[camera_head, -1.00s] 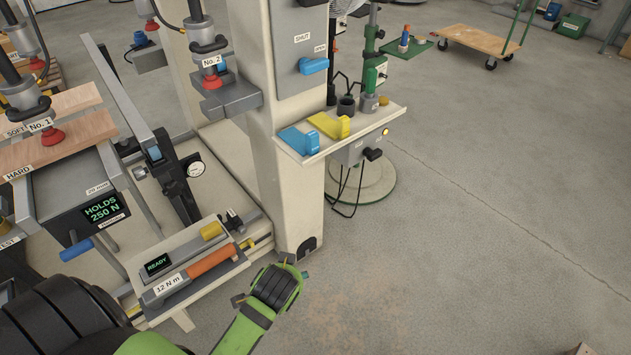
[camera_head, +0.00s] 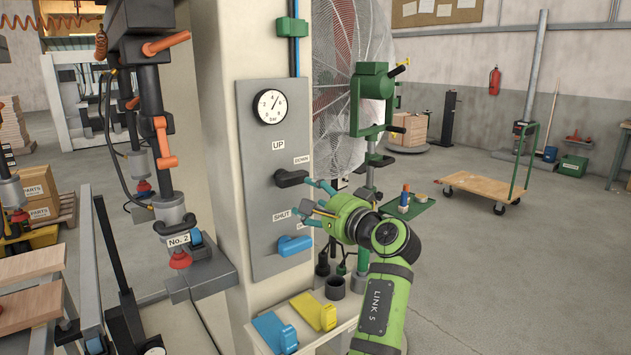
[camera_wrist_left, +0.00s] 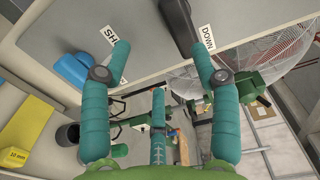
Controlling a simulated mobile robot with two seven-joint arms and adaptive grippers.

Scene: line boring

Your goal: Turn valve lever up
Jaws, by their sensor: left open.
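A grey valve panel (camera_head: 245,150) on the column carries a black lever (camera_head: 291,178) between the UP and DOWN labels. The lever lies roughly level, its handle pointing right toward DOWN. Below it is a blue lever (camera_head: 295,245) by the SHUT label. My left gripper (camera_head: 303,197) is open, its teal fingers just right of and slightly below the black lever. In the left wrist view the fingers (camera_wrist_left: 162,46) are spread and empty. The black lever (camera_wrist_left: 184,18) is at the top edge, close to one fingertip, with no clear contact. My right gripper is not in view.
A pressure gauge (camera_head: 270,107) sits above the levers. A shelf below holds a blue block (camera_head: 275,332) and a yellow block (camera_head: 314,311). A green stand (camera_head: 372,85) and a caged fan (camera_head: 335,60) stand behind the gripper.

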